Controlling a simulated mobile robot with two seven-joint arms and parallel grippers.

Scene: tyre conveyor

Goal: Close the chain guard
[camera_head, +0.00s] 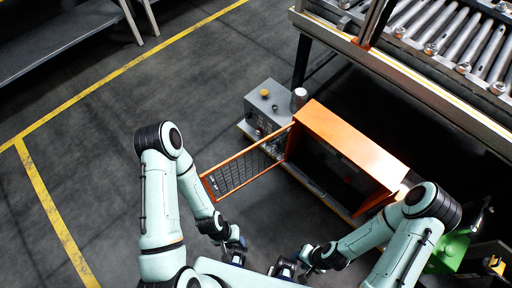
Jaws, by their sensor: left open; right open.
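The chain guard is an orange-framed mesh door (243,168) that stands swung open to the left of an orange housing (352,142). It is hinged at the housing's left edge, and the housing's dark front opening is exposed. My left gripper (238,256) is open and empty, below the free end of the door and apart from it. My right gripper (284,268) is open and empty, in front of the housing near the bottom of the view. The inside of the housing is too dark to make out.
A grey control box (268,106) with a yellow button stands behind the door, beside a pale cylinder (299,97). A roller conveyor (440,36) runs across the upper right. A green machine part (449,250) is at lower right.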

